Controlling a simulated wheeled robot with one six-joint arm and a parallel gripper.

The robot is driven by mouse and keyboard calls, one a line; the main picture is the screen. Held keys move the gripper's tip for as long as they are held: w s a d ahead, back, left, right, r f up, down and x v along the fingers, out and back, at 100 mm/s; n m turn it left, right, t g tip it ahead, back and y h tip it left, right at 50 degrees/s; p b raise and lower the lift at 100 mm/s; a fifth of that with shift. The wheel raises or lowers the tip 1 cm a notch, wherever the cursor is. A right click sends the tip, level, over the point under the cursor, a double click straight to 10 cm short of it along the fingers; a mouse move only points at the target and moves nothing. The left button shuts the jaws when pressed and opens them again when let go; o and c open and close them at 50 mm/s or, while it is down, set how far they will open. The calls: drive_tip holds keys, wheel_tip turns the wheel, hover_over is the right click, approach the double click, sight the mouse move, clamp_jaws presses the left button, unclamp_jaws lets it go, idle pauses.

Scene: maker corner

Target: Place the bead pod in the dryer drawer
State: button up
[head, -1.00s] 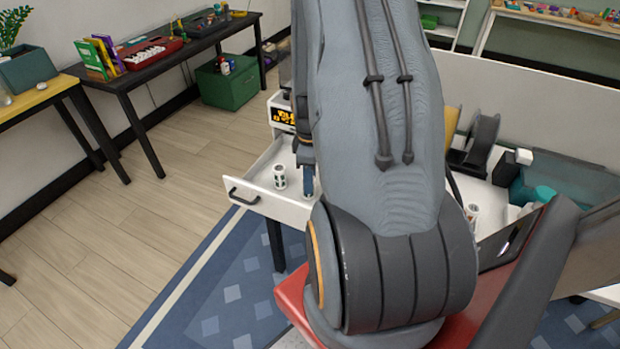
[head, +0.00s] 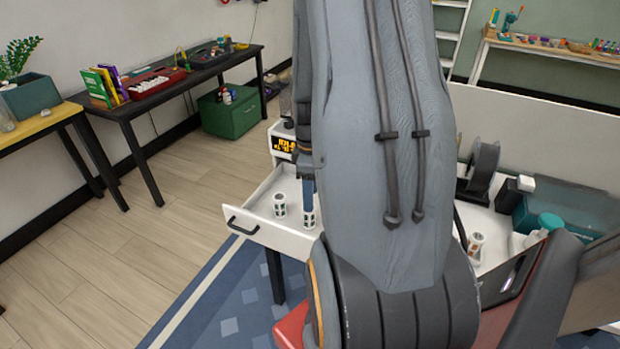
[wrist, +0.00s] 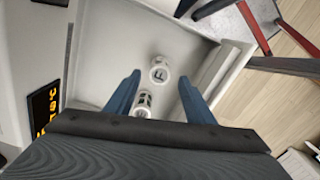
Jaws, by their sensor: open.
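The dryer drawer (head: 262,236) is pulled open and shows a white interior. Two small white pods with dark markings stand upright in it: one at the left (head: 280,205) and one under my gripper (head: 308,217). They also show in the wrist view, one (wrist: 159,70) ahead between the fingertips and one (wrist: 142,103) nearer my gripper's body. I cannot tell which is the bead pod. My gripper (head: 308,192) has blue fingers, spread apart in the wrist view (wrist: 159,78), pointing down into the drawer. Nothing is visibly clamped.
The dryer's orange display (head: 284,145) is behind the drawer. Another pod with orange contents (head: 475,244) stands on the white worktop at right, near a dark spool (head: 482,168) and a teal bin (head: 560,212). Floor left of the drawer is clear.

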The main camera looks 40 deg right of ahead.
wheel_tip(320, 180, up, 6)
drive_tip(key=b, duration=0.1)
drive_tip(key=shift+r, duration=0.25)
drive_tip(key=s+a+r+m, duration=0.1)
drive_tip(key=a+r+m, duration=0.1)
drive_tip(key=a, duration=1)
drive_tip(key=s+a+r+m+t, duration=0.1)
drive_tip(key=a+m, duration=0.4)
drive_tip(key=a, duration=0.7)
drive_tip(key=shift+s+a+r, duration=0.15)
drive_tip(key=shift+a+r, duration=0.15)
drive_tip(key=shift+r, duration=0.05)
drive_tip(key=shift+f, duration=0.1)
drive_tip(key=shift+f, duration=0.1)
